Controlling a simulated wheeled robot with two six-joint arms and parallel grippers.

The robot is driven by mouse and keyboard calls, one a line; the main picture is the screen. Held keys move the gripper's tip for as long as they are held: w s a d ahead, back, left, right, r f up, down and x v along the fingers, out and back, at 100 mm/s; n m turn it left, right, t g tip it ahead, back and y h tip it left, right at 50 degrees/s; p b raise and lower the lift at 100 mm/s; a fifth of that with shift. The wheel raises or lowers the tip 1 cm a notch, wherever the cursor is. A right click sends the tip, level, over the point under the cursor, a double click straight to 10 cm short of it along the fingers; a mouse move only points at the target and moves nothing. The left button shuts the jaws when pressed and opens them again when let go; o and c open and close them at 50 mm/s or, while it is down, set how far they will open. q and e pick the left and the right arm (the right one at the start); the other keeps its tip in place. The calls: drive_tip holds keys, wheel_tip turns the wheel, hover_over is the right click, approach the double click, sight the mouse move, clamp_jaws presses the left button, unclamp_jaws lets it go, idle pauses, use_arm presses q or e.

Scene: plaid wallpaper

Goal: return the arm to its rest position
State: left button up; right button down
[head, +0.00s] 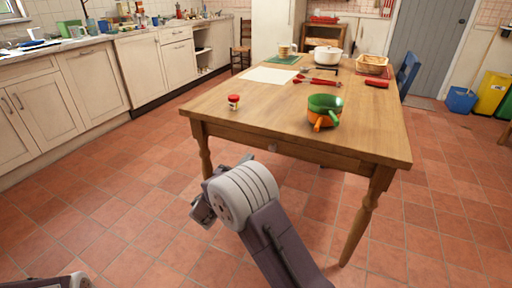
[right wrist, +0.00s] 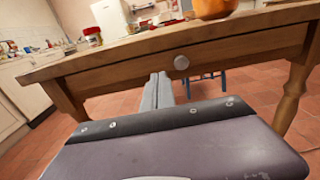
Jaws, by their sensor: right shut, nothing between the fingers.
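My right arm (head: 240,197) reaches up from the bottom of the head view, bent in front of the table's near edge. In the right wrist view my right gripper (right wrist: 159,80) is shut and empty. Its fingers point at the table's front side, below the tabletop and near a round drawer knob (right wrist: 181,62). In the head view the fingers are hidden behind the arm. A bit of my left arm (head: 72,281) shows at the bottom left corner; its gripper is out of view.
The wooden table (head: 240,102) bears a small red-and-white jar (head: 234,102), green and orange pots (head: 324,104), a white pot (head: 328,55), a basket (head: 372,63) and red utensils. Its legs stand close to my right arm. The tiled floor (head: 120,200) to the left is clear.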

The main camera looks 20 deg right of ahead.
use_arm(q)
drive_tip(key=shift+s+r, duration=0.1)
drive_tip(key=shift+r, duration=0.45)
use_arm(e)
drive_tip(key=v, duration=0.3)
drive_tip(key=shift+s+a+r, duration=0.1)
drive_tip(key=shift+s+a, duration=0.05)
drive_tip(key=shift+s, duration=0.05)
